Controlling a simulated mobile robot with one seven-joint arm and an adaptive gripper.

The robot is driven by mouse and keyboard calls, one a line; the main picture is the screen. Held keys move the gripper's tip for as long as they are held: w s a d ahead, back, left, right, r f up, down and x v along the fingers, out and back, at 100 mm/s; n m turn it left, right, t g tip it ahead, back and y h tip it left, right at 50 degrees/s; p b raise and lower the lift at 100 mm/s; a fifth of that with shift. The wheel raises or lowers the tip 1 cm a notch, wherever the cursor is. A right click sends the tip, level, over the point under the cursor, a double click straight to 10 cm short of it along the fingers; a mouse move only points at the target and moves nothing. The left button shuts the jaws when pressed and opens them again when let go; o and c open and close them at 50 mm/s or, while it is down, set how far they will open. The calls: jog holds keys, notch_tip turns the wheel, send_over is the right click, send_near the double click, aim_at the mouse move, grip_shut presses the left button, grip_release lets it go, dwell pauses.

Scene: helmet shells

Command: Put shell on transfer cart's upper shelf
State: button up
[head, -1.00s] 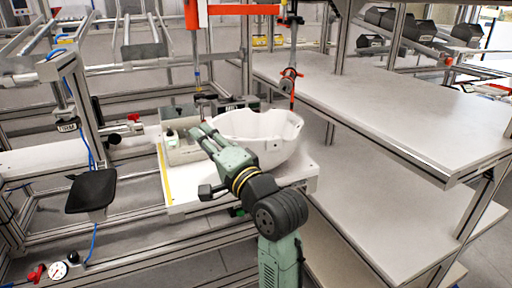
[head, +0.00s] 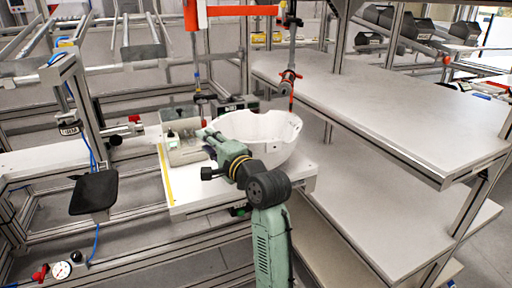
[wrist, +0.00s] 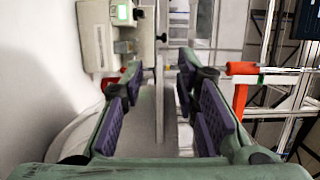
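The white, bowl-like shell (head: 279,143) rests open side up on a white work surface (head: 190,205) in the head view. My gripper (head: 206,138) is at the shell's left side, pointing away from me, and partly covers it. In the wrist view, my gripper (wrist: 160,70) has its two purple-padded fingers spread apart. A pale, thin upright edge shows between them; I cannot tell if it belongs to the shell. The cart's upper shelf (head: 400,115), at the right in the head view, is flat and bare.
An orange-and-grey hanging tool (head: 289,78) is behind the shell. A lower shelf (head: 370,200) is clear. A black pad (head: 93,191) stands at left.

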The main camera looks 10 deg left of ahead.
jog(key=shift+w+a, duration=0.15)
jog(key=shift+a, duration=0.05)
jog(key=shift+c, duration=0.4)
jog(key=c, duration=0.4)
grip_shut()
jog(key=shift+d+f, duration=0.1)
jog(key=shift+f, duration=0.05)
